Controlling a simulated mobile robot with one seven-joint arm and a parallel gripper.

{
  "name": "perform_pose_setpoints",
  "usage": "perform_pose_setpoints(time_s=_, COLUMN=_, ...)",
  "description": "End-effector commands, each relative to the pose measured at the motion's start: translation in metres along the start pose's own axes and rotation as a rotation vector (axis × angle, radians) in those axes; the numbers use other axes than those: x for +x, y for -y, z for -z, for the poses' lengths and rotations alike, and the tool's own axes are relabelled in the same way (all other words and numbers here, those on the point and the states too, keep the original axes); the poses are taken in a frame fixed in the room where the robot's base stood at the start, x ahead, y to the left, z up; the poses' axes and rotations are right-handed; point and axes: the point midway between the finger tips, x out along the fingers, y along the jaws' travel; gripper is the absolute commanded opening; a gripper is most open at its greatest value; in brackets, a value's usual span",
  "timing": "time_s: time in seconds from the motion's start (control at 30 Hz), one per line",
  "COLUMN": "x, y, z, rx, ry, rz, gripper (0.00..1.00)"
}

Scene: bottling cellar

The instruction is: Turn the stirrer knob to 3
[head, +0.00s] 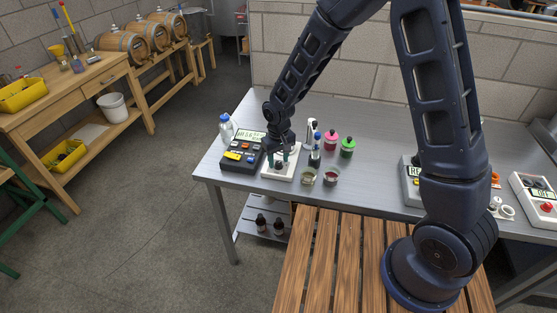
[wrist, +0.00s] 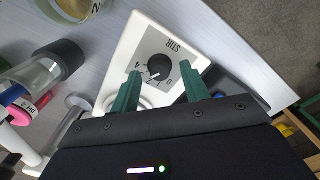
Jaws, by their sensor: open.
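The stirrer (head: 268,174) is a white box on the grey metal table, mostly under my gripper (head: 281,157) in the head view. In the wrist view its grey STIR dial plate (wrist: 157,42) shows upside down, with a round black knob (wrist: 160,68). A white mark shows at the knob's lower left edge; the small scale figures are partly readable, with a 4 at the left and a 0 below. I cannot tell the exact setting. My gripper (wrist: 159,88) is open, its green fingers on either side of the knob's near side, apart from it. The knob is hidden in the head view.
Small jars (head: 331,176), a pink-capped bottle (head: 331,141) and a green bottle (head: 347,147) stand to the right. A clear bottle (head: 226,128) is at the back left.

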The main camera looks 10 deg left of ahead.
Motion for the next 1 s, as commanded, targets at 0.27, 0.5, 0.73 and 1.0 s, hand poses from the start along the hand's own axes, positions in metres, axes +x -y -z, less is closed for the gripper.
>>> perform_pose_setpoints(time_s=0.27, x=-0.043, y=0.0, z=0.001, rx=0.0, ry=-0.005, rz=0.0, gripper=0.46)
perform_pose_setpoints(time_s=0.5, x=-0.083, y=0.0, z=0.001, rx=0.0, ry=-0.003, rz=0.0, gripper=0.46)
perform_pose_setpoints(time_s=0.73, x=-0.101, y=0.0, z=0.0, rx=0.001, ry=-0.001, rz=0.0, gripper=0.46)
perform_pose_setpoints(time_s=1.0, x=-0.103, y=0.0, z=0.0, rx=0.0, ry=0.0, rz=0.0, gripper=0.46)
